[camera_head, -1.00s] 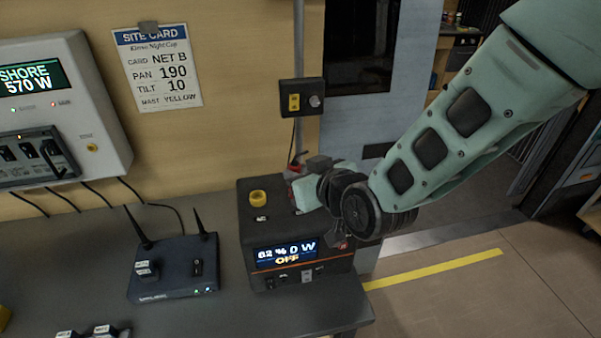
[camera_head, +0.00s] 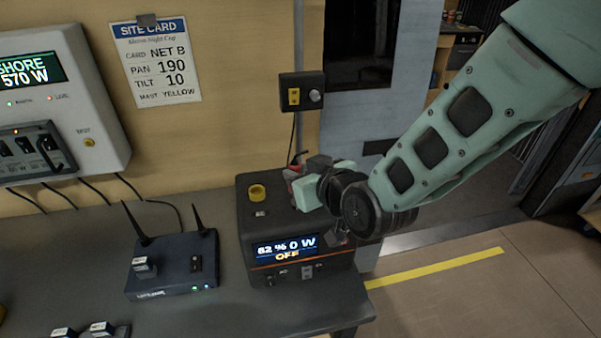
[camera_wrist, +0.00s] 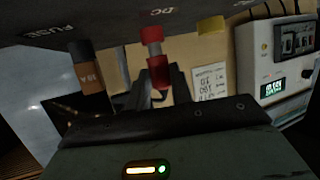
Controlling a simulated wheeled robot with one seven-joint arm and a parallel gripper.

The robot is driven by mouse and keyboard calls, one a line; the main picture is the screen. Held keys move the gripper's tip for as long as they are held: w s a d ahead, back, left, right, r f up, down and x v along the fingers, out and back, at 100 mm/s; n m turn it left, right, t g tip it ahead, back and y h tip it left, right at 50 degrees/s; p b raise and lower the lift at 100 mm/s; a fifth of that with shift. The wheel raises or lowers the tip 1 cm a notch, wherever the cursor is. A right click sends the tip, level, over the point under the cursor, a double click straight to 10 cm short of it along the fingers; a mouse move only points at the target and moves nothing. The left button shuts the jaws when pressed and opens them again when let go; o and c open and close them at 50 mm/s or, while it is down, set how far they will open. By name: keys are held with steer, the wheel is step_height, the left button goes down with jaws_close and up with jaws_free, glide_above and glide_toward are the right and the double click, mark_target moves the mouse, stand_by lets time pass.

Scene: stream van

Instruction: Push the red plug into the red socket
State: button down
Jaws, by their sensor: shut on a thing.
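The red plug (camera_wrist: 158,72) is held between my dark gripper fingers (camera_wrist: 158,90) in the wrist view. The red socket (camera_wrist: 151,34) is a red ring on the black power station's face marked DC. The plug points at the socket and is close to in line with it. A pale metal length shows between the two red parts; whether its tip is inside the socket I cannot tell. In the head view my gripper (camera_head: 303,172) is at the back right of the power station (camera_head: 247,228), with a bit of red beside it.
A yellow socket (camera_head: 257,192) sits on the station's top. An orange-brown fuse (camera_wrist: 88,72) stands near the plug in the wrist view. A dark router (camera_head: 172,265) with two antennas stands left of the station. A switch box (camera_head: 302,94) is on the wall behind.

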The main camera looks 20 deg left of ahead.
steer(key=shift+f+b, duration=0.65)
steer(key=c, duration=1.1)
jaws_free()
steer(key=shift+r, duration=0.1)
steer(key=shift+c, duration=0.2)
steer(key=b+v, duration=0.5)
steer(key=v, duration=1.2)
steer(key=shift+s+d, duration=0.15)
steer(key=shift+s, duration=0.05)
